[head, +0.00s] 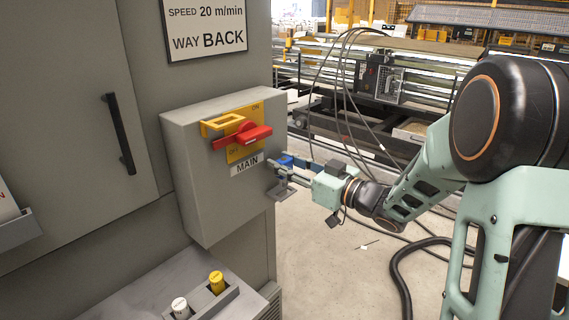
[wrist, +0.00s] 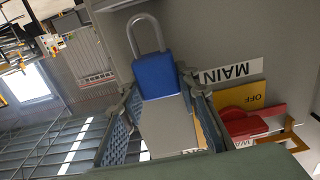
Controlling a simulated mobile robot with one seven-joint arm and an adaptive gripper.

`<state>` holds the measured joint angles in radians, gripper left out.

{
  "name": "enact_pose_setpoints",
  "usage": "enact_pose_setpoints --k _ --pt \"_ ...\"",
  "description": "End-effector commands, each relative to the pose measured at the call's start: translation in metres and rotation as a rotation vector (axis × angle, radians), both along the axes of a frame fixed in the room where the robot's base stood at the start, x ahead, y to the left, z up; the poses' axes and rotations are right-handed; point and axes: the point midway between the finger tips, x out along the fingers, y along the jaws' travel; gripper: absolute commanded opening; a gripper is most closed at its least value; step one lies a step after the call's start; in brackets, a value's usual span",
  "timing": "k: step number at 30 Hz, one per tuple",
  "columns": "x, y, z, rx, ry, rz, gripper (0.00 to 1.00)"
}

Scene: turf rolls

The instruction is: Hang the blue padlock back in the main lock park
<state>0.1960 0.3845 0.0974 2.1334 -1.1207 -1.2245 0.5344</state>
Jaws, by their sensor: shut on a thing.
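The blue padlock (wrist: 155,76) is between the fingertips of my gripper (wrist: 163,98) in the wrist view, with its grey shackle pointing away from the fingers. In the head view the padlock (head: 285,159) is small and partly covered by my gripper (head: 288,168), at the right side of the grey MAIN box. My gripper is shut on it. A small grey bracket (head: 281,191), which looks like the main lock park, sticks out low on that side, just below the gripper. I cannot tell whether the shackle touches the bracket.
The MAIN box (head: 190,175) carries a red switch handle (head: 241,138) on a yellow plate. A grey ledge (head: 190,275) with yellow and white capped items stands below it. Cables hang behind my arm. The floor (head: 330,260) right of the box is mostly clear.

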Motion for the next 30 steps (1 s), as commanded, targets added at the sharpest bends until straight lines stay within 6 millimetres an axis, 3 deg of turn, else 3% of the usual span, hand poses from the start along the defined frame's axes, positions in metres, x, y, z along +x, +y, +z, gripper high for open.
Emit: enact_pose_setpoints --k 30 --pt "0.0 0.0 -0.026 0.001 0.0 0.0 0.03"
